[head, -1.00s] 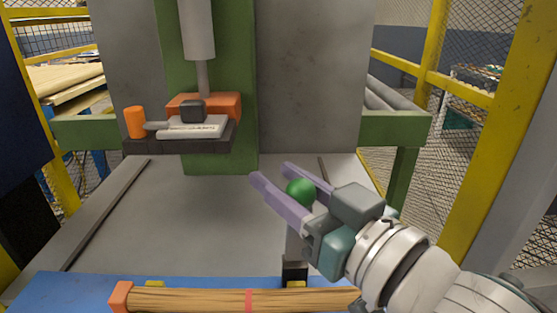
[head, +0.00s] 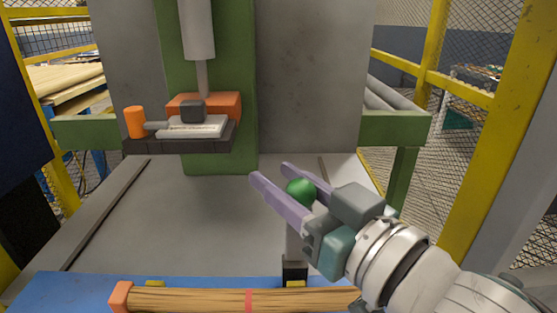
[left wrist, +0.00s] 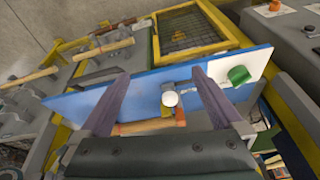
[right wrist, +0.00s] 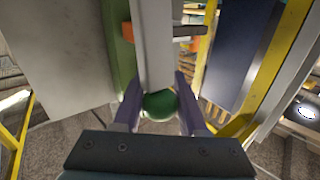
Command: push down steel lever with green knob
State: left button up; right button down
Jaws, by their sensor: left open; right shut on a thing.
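The steel lever (head: 293,244) stands upright from a black base (head: 295,271) near the front of the machine bed. Its green knob (head: 301,190) is a round ball at the top. My right gripper (head: 270,171) comes in from the lower right and is shut on the knob, which sits between its lilac fingers.
A bundle of wooden rods (head: 215,299) lies along the blue front edge (head: 60,291). A press with an orange block (head: 225,104) and orange handle (head: 134,122) stands at the back left. A yellow fence post (head: 495,130) rises at right. In the left wrist view a white ball (left wrist: 170,99) and green cylinder (left wrist: 239,75) show.

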dwell(0.3)
jog(key=s+f+n+t+y+b, duration=0.2)
jog(key=s+n+t+y+b, duration=0.1)
jog(key=b, duration=1)
jog(key=shift+s+n+y, duration=0.9)
jog(key=shift+s+n, duration=0.4)
jog(key=shift+s, duration=0.6)
jog(key=shift+c, duration=2.3)
grip_release()
